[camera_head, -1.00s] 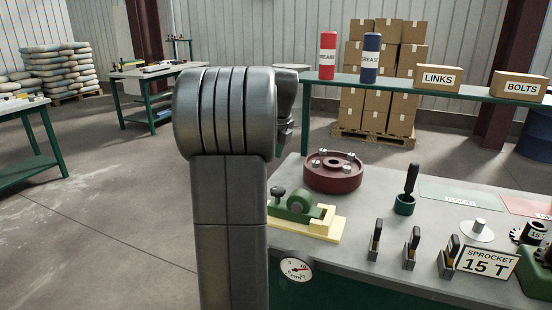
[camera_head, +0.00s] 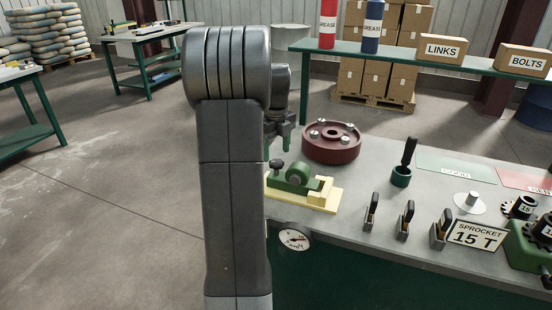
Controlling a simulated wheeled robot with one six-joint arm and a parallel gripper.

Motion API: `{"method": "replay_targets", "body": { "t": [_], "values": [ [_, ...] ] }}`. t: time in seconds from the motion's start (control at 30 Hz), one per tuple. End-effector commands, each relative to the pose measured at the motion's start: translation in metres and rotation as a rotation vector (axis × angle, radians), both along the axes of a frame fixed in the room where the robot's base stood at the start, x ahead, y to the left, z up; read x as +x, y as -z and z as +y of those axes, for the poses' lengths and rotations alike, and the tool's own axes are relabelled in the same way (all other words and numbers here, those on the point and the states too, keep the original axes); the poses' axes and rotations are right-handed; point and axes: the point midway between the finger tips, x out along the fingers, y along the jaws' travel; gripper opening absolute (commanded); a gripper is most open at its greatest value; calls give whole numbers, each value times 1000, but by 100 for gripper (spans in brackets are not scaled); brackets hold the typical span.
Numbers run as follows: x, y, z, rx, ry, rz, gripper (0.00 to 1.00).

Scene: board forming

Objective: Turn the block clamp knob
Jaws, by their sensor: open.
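My gripper (camera_head: 284,138) is just above the knob in the picture, partly hidden behind my dark arm link. Its jaws are open and appear empty. I cannot tell how far the gripper is from the knob in depth.
A dark red round flange (camera_head: 331,145) with bolts sits behind the clamp.

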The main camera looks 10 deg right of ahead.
Motion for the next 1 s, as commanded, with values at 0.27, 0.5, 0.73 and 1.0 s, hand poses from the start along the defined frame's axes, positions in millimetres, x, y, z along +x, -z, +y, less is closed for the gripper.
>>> {"method": "replay_targets", "body": {
  "t": [0.27, 0.5, 0.73, 1.0],
  "values": [
    [0, 30, 0, 0, 0, 1, 61],
    [0, 32, 0, 0, 0, -1, 61],
    [0, 32, 0, 0, 0, -1, 32],
    [0, 31, 0, 0, -7, -1, 17]
  ]
}}
